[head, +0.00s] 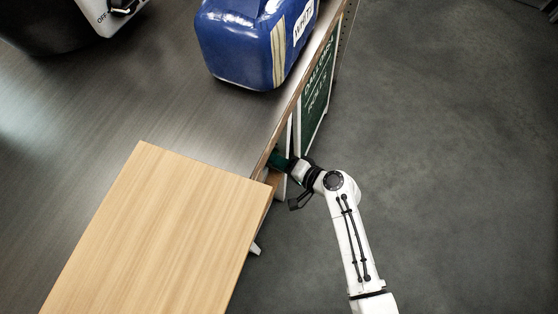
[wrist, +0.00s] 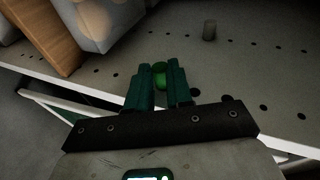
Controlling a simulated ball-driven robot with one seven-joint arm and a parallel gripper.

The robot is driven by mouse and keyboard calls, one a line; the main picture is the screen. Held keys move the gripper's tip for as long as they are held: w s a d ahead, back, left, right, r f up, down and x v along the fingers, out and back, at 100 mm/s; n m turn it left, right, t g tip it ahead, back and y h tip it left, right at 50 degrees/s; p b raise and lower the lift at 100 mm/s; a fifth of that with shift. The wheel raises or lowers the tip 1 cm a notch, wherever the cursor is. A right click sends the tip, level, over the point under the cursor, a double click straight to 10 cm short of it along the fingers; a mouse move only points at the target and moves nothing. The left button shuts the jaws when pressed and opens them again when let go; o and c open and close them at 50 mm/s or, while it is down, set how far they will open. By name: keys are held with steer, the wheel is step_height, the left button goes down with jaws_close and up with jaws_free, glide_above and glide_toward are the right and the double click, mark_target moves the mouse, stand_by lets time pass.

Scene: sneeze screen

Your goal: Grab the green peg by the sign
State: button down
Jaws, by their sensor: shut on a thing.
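The green peg (wrist: 159,76) shows in the wrist view between the two dark green fingers of my gripper (wrist: 160,88), which is shut on it. In the head view my gripper (head: 277,160) reaches in under the edge of the counter, and the peg is hidden there. The sign (head: 317,88), a dark green board with white lettering in a pale frame, stands beside the counter edge, just above my gripper in the picture.
A shelf with rows of holes (wrist: 110,60) lies below my gripper, with a small grey cylinder (wrist: 209,30) on it. A wooden board (head: 150,230) and a blue container (head: 250,45) are on the counter. Open floor (head: 450,150) lies to the right.

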steer(key=shift+s+a+p, duration=0.2)
steer(key=shift+s, duration=0.3)
steer(key=shift+s+a+p, duration=0.15)
steer(key=shift+s, duration=0.3)
stand_by(0.9)
steer(key=shift+s+f+b, duration=0.1)
steer(key=shift+s+b, duration=0.15)
steer(key=shift+b, duration=0.2)
stand_by(0.7)
steer(key=shift+a, duration=0.1)
stand_by(0.6)
steer(key=s, duration=0.1)
steer(key=s+a+p, duration=0.1)
steer(key=s, duration=0.1)
stand_by(0.4)
